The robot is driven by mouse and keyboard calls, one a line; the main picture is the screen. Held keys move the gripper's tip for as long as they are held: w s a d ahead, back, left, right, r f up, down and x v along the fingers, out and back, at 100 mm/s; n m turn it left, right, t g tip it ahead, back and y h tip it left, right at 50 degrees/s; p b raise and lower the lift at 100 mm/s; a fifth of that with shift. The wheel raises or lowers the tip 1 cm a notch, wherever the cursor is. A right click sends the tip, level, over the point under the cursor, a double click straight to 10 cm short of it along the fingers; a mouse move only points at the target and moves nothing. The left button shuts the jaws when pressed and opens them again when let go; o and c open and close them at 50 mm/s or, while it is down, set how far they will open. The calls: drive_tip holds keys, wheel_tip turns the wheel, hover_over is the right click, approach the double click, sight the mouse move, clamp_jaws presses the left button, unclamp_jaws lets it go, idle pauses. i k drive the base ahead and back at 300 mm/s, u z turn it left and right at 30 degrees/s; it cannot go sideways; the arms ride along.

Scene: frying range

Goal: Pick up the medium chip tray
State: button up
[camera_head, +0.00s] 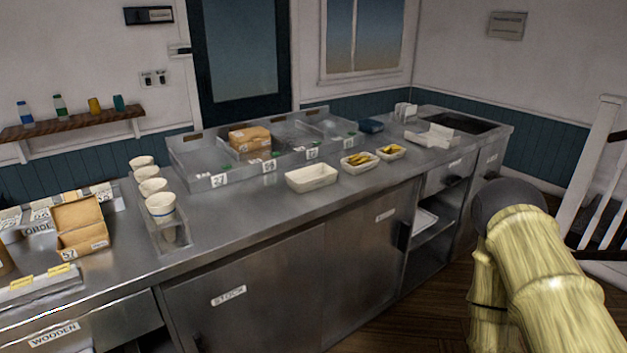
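Three pale trays stand in a row along the front of the steel counter, smaller towards the right. The left one (311,179) is the largest and looks empty. The middle one (360,168) is medium in size and holds yellow chips. The right one (391,156) is the smallest and also holds chips. All three sit upright and apart from each other, with nothing touching the middle one. Part of my arm shows at the lower right, in front of the counter and well away from the trays. My gripper is not in view.
Behind the trays, a divided steel rack (218,181) with numbered labels holds a brown box (250,139). White cups (160,204) stand in a holder at left. An opened white carton (432,138) lies to the right. The counter's front strip is clear beside the trays.

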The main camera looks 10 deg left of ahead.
sight(358, 163)
drive_tip(key=u, duration=0.7)
drive_tip(key=i, duration=1.35)
drive_tip(key=z, duration=0.7)
